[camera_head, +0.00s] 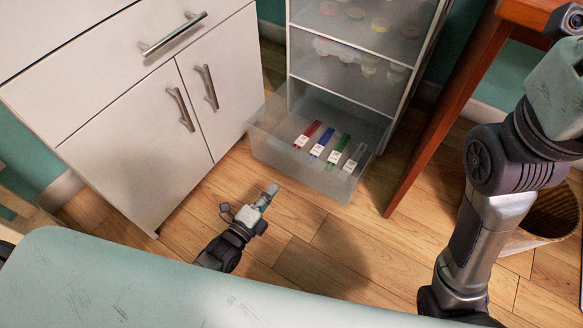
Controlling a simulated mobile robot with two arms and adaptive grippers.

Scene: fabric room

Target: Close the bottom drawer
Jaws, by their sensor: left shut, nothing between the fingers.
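The bottom drawer (318,174) is a clear plastic bin pulled well out of the translucent drawer unit (345,70). Inside it lie several flat items in red, blue, green and clear, each with a white label. My left gripper (269,191) is low above the floor, in front of the drawer's left part and apart from it. Its fingers are together with nothing between them. My right arm stands at the right side of the view, and its gripper is out of the picture.
A white cabinet (130,130) with metal handles stands left of the drawer unit. A reddish wooden table leg (440,115) is close on the right. A woven basket (545,215) stands behind my right arm. Wooden floor (330,240) lies open in front of the drawer.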

